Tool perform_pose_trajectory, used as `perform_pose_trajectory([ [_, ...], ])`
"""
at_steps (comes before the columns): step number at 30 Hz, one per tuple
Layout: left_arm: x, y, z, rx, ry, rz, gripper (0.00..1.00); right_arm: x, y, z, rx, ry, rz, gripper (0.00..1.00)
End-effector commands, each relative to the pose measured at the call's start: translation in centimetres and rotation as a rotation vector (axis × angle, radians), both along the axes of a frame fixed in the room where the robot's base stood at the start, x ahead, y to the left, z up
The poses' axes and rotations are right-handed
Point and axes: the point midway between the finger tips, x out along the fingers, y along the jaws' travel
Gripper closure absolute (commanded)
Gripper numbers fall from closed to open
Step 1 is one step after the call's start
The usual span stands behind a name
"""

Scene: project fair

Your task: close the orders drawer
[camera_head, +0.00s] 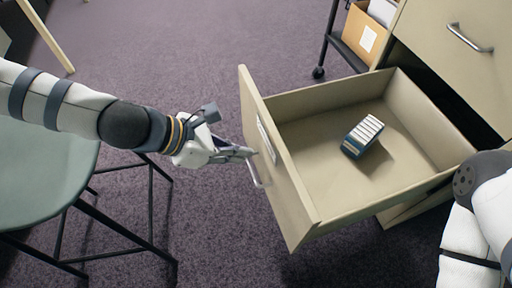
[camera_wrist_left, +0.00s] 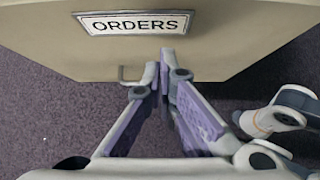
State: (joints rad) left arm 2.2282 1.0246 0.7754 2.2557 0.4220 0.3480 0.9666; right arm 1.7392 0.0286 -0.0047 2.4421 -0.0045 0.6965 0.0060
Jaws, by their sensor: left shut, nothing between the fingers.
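The beige orders drawer (camera_head: 292,190) is pulled far out of the cabinet (camera_head: 436,38) in the head view. Its front carries a metal bar handle (camera_head: 254,174) and a label reading ORDERS (camera_wrist_left: 136,24), clear in the left wrist view. A small striped blue-and-white block (camera_head: 362,137) lies inside on the drawer's floor. My left gripper (camera_head: 250,153) is shut and empty, its tips at the drawer front close to the handle. In the left wrist view the fingertips (camera_wrist_left: 168,58) are beside the handle, below the label; contact is unclear. My right arm shows at the lower right, its gripper out of view.
A green chair (camera_head: 45,178) with thin black legs stands at the left, under my left arm. A wheeled cart (camera_head: 330,45) with a cardboard box (camera_head: 363,34) stands behind the drawer, beside the cabinet. Purple carpet (camera_head: 190,55) is open behind my left arm.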

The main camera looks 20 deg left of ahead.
Motion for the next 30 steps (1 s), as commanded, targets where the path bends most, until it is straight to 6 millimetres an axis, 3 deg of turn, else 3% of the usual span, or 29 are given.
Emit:
perform_pose_trajectory([
  [7, 1.9, -2.7, 0.3, 0.002, -0.004, -0.003, 1.0, -0.1, 0.0, -0.1, 0.0, 0.002, 0.0, 0.6],
  [23, 2.3, -3.4, 0.3, 0.003, -0.002, -0.002, 1.0, -0.1, 0.0, -0.2, 0.0, 0.003, 0.0, 0.6],
  [30, 4.1, -6.2, 0.3, 0.003, -0.004, -0.006, 1.0, -0.2, 0.0, -0.3, 0.0, 0.006, 0.0, 0.6],
])
